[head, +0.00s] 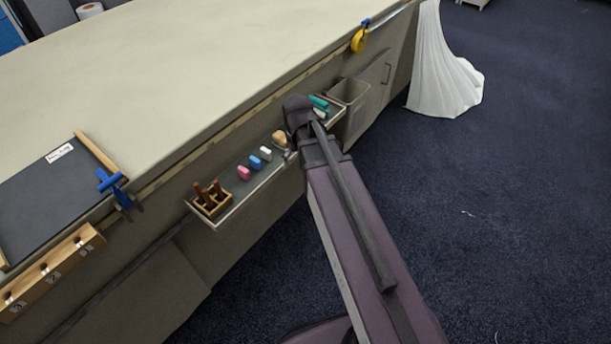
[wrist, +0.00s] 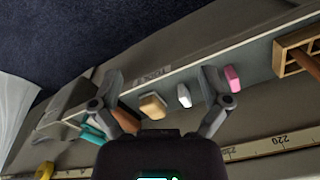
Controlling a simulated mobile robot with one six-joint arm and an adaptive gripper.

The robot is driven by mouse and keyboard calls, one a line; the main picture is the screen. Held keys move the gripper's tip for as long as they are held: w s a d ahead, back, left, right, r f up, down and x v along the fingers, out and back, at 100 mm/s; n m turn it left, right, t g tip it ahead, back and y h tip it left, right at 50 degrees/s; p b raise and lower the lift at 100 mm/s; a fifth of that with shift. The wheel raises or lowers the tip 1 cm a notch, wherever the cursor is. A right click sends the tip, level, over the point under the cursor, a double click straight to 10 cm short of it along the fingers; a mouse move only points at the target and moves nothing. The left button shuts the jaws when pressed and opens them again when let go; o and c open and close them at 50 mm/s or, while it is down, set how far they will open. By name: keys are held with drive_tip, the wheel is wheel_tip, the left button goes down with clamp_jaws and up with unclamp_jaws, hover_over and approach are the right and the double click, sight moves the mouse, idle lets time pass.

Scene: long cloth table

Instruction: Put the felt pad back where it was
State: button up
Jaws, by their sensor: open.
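My gripper (wrist: 161,82) is open and empty in the wrist view, its fingers apart over the narrow tool shelf (head: 231,208). A tan block (wrist: 153,106) and a white piece (wrist: 184,95) lie on the shelf between the fingers as seen. A brown piece (wrist: 127,118) is partly behind the left finger. A pink piece (wrist: 231,77) is beside the right finger. In the head view, the tan block (head: 279,137) is close to my wrist, and a blue piece (head: 254,162) lies between the pink and white ones. I cannot tell which piece is the felt pad.
A wooden holder (head: 211,199) stands at the shelf's near end, teal pieces (head: 318,102) at the other. Beyond is a grey bin (head: 349,95). The long table (head: 190,60) rises behind the shelf; a dark board (head: 60,195) lies on it.

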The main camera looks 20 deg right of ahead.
drive_tip(key=s+m, duration=0.1)
drive_tip(key=s, duration=0.6)
drive_tip(key=shift+m, duration=0.4)
idle(0.5)
